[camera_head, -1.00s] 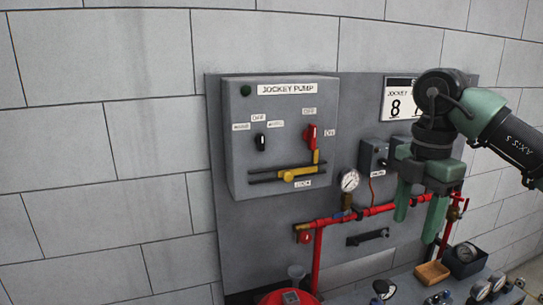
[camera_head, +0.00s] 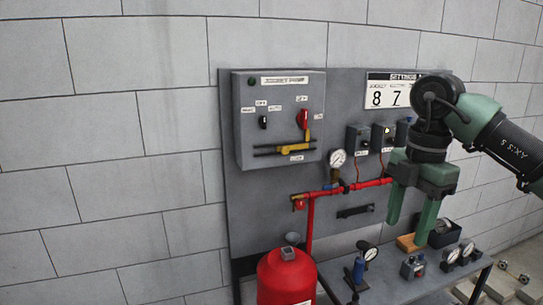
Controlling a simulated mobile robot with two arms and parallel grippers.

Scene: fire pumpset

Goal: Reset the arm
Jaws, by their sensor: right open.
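My right gripper (camera_head: 410,220) hangs at the right of the head view with its two green fingers pointing down and apart. It is open, with nothing between the fingers. It is in front of the right part of the grey panel (camera_head: 255,210) and hides part of the red pipe's right end. My right arm (camera_head: 495,140) comes in from the right edge. My left gripper is not in view. The jockey pump box (camera_head: 255,105) is on the panel, apart from the gripper, with a red switch handle (camera_head: 303,118) and a yellow latch (camera_head: 290,146).
A red tank (camera_head: 286,280) stands below the panel. A red pipe (camera_head: 345,188) with a gauge (camera_head: 337,158) crosses the panel. The bench (camera_head: 385,285) carries several gauges, a wooden block (camera_head: 408,243) and a dark container (camera_head: 446,234). The wall at the left is clear.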

